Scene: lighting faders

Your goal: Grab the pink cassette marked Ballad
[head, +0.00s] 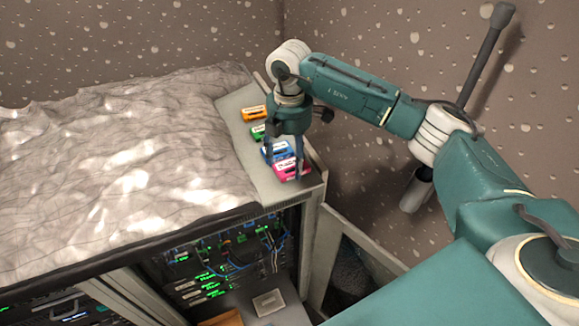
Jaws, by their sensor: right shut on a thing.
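The pink cassette (291,170) lies at the near end of a row of cassettes on the grey shelf top. Its label is too small to read. My right gripper (297,172) points down at it from above, with its fingers shut on the cassette. The cassette appears to be at the level of the shelf top; I cannot tell whether it is lifted. My left gripper does not show.
A blue cassette (275,152) sits just behind the pink one, close to my fingers. A green cassette (259,131) and an orange cassette (253,112) lie farther back. A crumpled grey cover (110,150) fills the left. Below is an open rack (215,265) with cables and green lights.

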